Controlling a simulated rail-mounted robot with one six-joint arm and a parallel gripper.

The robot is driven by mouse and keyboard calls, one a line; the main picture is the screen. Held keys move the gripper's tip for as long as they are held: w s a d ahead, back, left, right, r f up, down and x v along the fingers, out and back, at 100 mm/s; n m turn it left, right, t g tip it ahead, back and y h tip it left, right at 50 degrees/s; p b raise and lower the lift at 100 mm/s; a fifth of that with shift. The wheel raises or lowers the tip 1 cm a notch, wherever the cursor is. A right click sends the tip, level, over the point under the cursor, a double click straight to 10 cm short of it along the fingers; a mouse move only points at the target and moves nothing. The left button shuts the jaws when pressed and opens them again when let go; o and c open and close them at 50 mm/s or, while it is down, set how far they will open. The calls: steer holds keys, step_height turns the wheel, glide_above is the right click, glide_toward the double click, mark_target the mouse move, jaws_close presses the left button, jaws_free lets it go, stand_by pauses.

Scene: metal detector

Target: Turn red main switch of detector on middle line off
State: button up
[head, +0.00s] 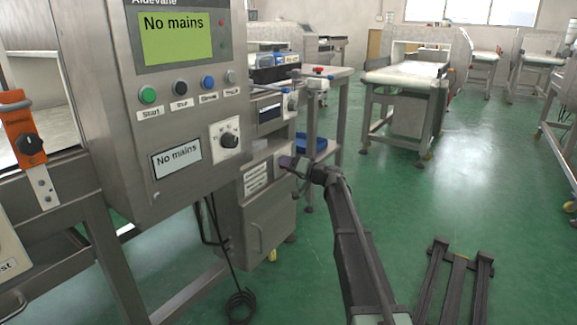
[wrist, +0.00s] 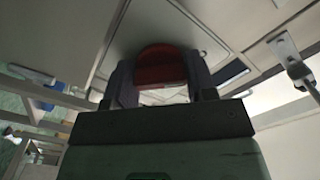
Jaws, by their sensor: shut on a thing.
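The detector cabinet (head: 185,75) stands at the left of the head view. Its green display (head: 178,38) and a lower small screen (head: 176,157) both read "No mains". The red switch (wrist: 160,66) shows in the wrist view as a rounded red handle between my two dark fingers. My gripper (wrist: 160,74) is shut on this switch, one finger on each side. In the head view my gripper (head: 290,163) reaches to the side of the grey box at the cabinet's lower right. The switch is hidden there, and its turn angle cannot be told.
The panel has several coloured buttons (head: 178,89) and a black rotary knob (head: 229,140). An orange unit with a black knob (head: 27,143) is at the far left. A cable (head: 240,303) coils on the floor.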

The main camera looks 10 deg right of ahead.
steer(key=o, duration=0.9)
steer(key=shift+o, duration=0.2)
steer(key=shift+s+d, duration=0.1)
steer(key=v, duration=1)
steer(key=shift+s+d, duration=0.15)
steer(key=shift+s, duration=0.1)
